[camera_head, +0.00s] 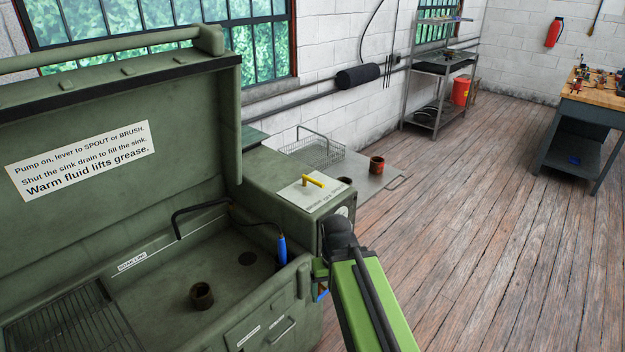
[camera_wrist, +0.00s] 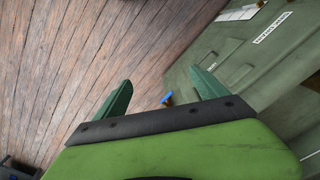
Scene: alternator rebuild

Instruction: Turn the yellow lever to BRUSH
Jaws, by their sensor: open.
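The yellow lever (camera_head: 314,181) stands on a pale label plate (camera_head: 301,194) on top of the green control box at the washer's right end. The words on the plate are too small to read surely. My gripper (camera_wrist: 164,92) is open and empty in the wrist view, its two green fingers apart, with floor and the washer's green side beyond them. In the head view my green arm (camera_head: 372,305) reaches up beside the washer's front right corner, below and right of the lever. My fingertips are mostly hidden there. The lever is not visible in the wrist view.
The open green sink (camera_head: 140,310) holds a brown ring-shaped part (camera_head: 202,295) and a blue-handled brush (camera_head: 282,250) on a hose. Behind the box, a wire basket (camera_head: 313,155) and rusty cup (camera_head: 376,165) stand on a side shelf. The floor to the right is clear.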

